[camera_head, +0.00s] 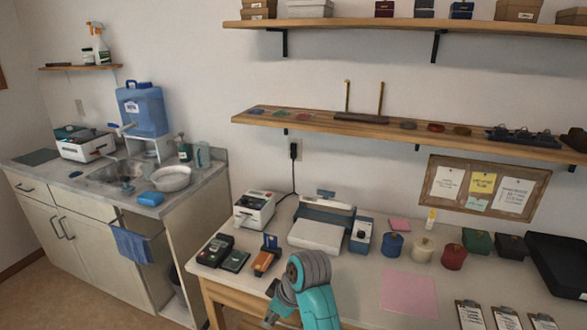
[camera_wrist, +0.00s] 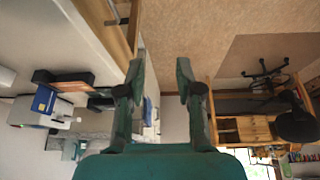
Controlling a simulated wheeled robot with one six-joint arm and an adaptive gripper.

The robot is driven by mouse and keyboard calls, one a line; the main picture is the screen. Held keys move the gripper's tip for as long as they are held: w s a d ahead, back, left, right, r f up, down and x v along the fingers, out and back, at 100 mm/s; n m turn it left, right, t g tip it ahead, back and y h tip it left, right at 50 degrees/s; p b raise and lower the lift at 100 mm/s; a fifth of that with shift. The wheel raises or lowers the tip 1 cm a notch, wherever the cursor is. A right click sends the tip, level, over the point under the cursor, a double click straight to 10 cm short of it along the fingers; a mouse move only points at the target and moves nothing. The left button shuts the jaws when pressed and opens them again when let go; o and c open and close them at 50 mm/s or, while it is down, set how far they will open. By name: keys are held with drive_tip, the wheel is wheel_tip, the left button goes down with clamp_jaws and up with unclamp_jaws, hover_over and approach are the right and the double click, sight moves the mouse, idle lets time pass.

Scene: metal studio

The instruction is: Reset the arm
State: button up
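My gripper (camera_wrist: 160,76) reaches forward in the wrist view with its two dark green fingers apart and nothing between them. Floor and a pale wall show in the gap. In the head view, part of my teal and grey arm (camera_head: 310,290) is at the bottom centre, in front of the workbench edge. The fingers are not clearly seen there.
The workbench (camera_head: 370,260) holds a white scale (camera_head: 320,228), a label printer (camera_head: 254,210), lidded jars and a pink sheet (camera_head: 408,294). A sink counter (camera_head: 75,195) is at left. In the wrist view, a dark chair (camera_wrist: 298,124) is at right.

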drive_tip(key=s+d+f+m+t, duration=0.2)
drive_tip(key=s+d+f, duration=0.2)
drive_tip(key=f, duration=0.5)
drive_tip(key=s+d+f+m+t, duration=0.2)
drive_tip(key=s+d+f, duration=0.15)
drive_tip(key=s, duration=0.25)
drive_tip(key=s+d+f+m+t+h, duration=0.1)
drive_tip(key=s+d+f+m, duration=0.1)
drive_tip(key=s+d+f, duration=0.3)
drive_tip(key=s+d+f+m+t, duration=0.2)
drive_tip(key=s+d, duration=0.1)
drive_tip(key=s, duration=0.4)
drive_tip(key=s+d+r+m+t+h, duration=0.1)
drive_tip(key=s+d+r, duration=0.2)
drive_tip(key=s, duration=0.4)
drive_tip(key=s+d+r+m+t+h, duration=0.1)
drive_tip(key=s+d+r+m+t, duration=0.15)
drive_tip(key=s, duration=0.45)
drive_tip(key=s+d+r+m+t+h, duration=0.1)
drive_tip(key=s+d+r+t, duration=0.1)
drive_tip(key=s+r, duration=1)
wheel_tip(320, 180, up, 3)
drive_tip(key=shift+s+d+f+m, duration=0.15)
drive_tip(key=shift+s+d+m, duration=0.1)
drive_tip(key=shift+d+m, duration=0.1)
